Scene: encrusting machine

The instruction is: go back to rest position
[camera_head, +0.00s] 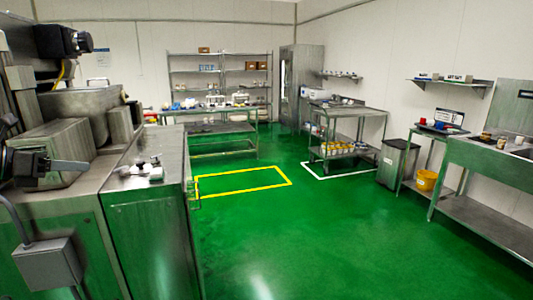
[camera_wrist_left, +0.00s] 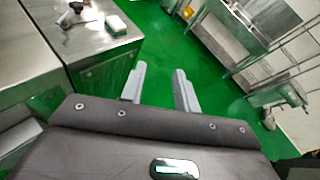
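My left gripper (camera_wrist_left: 160,70) shows in the left wrist view, with its two pale grey fingers spread apart and nothing between them. Green floor shows below and beyond the fingers. I cannot make out either gripper in the head view. My right gripper is in neither view. The steel encrusting machine (camera_head: 60,215) fills the left side of the head view. Small metal and white parts (camera_head: 150,172) lie on its lower steel top.
In the wrist view, a steel top (camera_wrist_left: 100,45) left of the fingers bears a white-and-green block (camera_wrist_left: 115,24). Steel shelving (camera_head: 220,78), a wheeled cart (camera_head: 345,128), a bin (camera_head: 397,162) and a steel sink table (camera_head: 490,165) stand farther off. The middle green floor (camera_head: 300,225) is clear.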

